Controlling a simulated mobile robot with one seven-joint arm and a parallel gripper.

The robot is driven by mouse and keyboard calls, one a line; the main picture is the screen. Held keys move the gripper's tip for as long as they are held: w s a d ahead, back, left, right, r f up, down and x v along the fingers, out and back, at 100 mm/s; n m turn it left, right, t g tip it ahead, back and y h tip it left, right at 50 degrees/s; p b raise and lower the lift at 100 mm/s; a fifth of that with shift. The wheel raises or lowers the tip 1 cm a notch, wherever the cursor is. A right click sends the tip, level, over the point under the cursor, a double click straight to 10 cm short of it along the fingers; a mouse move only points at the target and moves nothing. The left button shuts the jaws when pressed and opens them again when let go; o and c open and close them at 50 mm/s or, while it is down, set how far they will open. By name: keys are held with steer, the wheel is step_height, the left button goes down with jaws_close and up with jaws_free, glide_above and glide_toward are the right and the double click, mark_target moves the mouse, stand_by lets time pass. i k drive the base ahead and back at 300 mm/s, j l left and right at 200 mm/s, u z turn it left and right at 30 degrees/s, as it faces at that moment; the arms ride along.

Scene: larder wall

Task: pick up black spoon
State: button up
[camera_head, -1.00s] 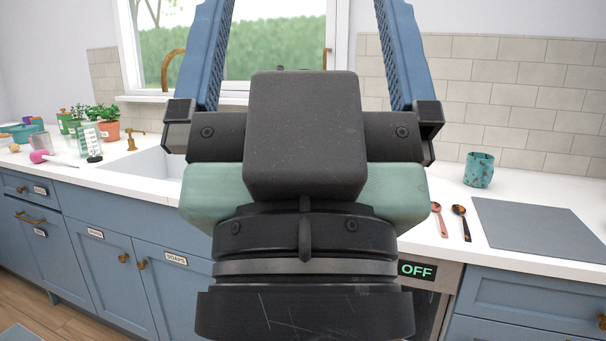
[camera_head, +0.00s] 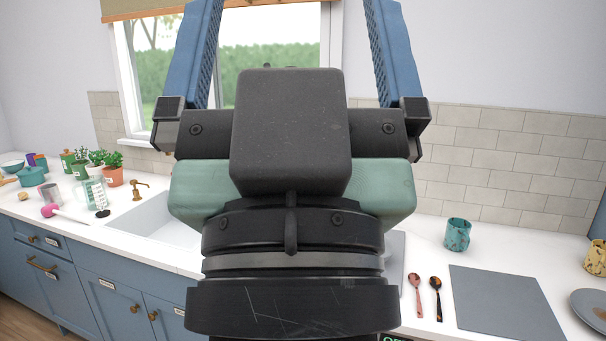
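The black spoon (camera_head: 437,296) lies on the white counter to the right of my gripper, its bowl toward the back wall and its handle toward the front edge. A reddish-brown spoon (camera_head: 417,294) lies close beside it on the left. My gripper (camera_head: 290,5) is raised in front of the camera with its blue fingers spread wide apart and nothing visible between them. The fingertips run out of the top of the picture. My gripper is well apart from both spoons and hides the middle of the counter.
A grey mat (camera_head: 508,303) lies right of the spoons. A teal cup (camera_head: 457,235) stands behind them. A yellow patterned mug (camera_head: 596,258) and a grey plate (camera_head: 592,308) are at the far right. The sink (camera_head: 150,217), a brass tap (camera_head: 139,189) and potted plants (camera_head: 112,169) are at left.

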mark_target(434, 282)
steer(key=i+l+z, duration=0.2)
steer(key=i, duration=0.25)
steer(key=i+l+z, duration=0.25)
steer(key=i, duration=0.2)
steer(key=i+l+z, duration=0.2)
steer(key=i, duration=0.25)
